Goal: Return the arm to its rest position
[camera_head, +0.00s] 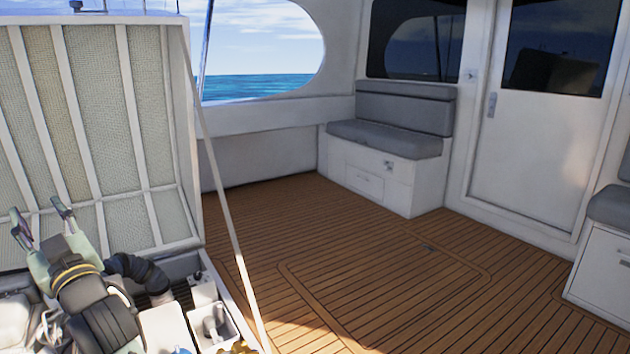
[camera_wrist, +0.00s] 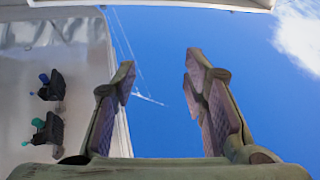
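My gripper (camera_head: 42,220) is at the lower left of the head view, in front of the raised hatch lid. Its two fingers point up and stand apart with nothing between them. In the wrist view the fingers (camera_wrist: 160,78) are also spread, with only blue sky between them. My dark-jointed arm is folded below the gripper, over the hatch opening, and hides part of it.
The raised hatch lid (camera_head: 120,120) fills the left, with a thin strut (camera_head: 222,195) down to the opening's edge. Engine bay parts (camera_head: 210,325) show below. The plank deck (camera_head: 400,275) is clear. A grey-cushioned bench (camera_head: 388,138) and a white door (camera_head: 540,145) stand behind.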

